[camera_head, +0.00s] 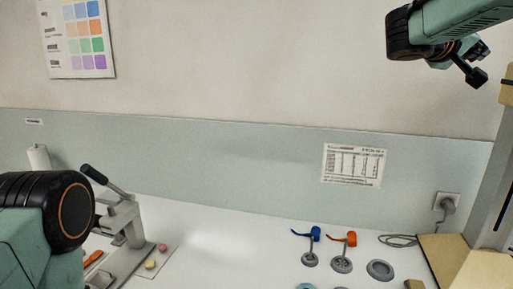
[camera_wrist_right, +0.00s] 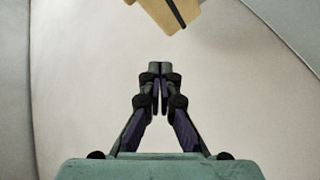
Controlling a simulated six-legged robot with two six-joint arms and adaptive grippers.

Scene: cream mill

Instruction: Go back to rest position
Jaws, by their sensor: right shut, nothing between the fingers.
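My right gripper (camera_head: 476,76) hangs in the air at the upper right of the head view, in front of the bare wall and well above the worktop. In the right wrist view its two fingers meet at the tips (camera_wrist_right: 154,72) with nothing between them. My left arm (camera_head: 45,225) fills the lower left corner of the head view. Its gripper does not show.
A lever press (camera_head: 127,222) stands on the white worktop (camera_head: 225,250) beside my left arm. Blue-handled (camera_head: 309,258) and orange-handled (camera_head: 342,263) tools and a grey ring (camera_head: 380,270) are at the right. The worktop's middle is clear.

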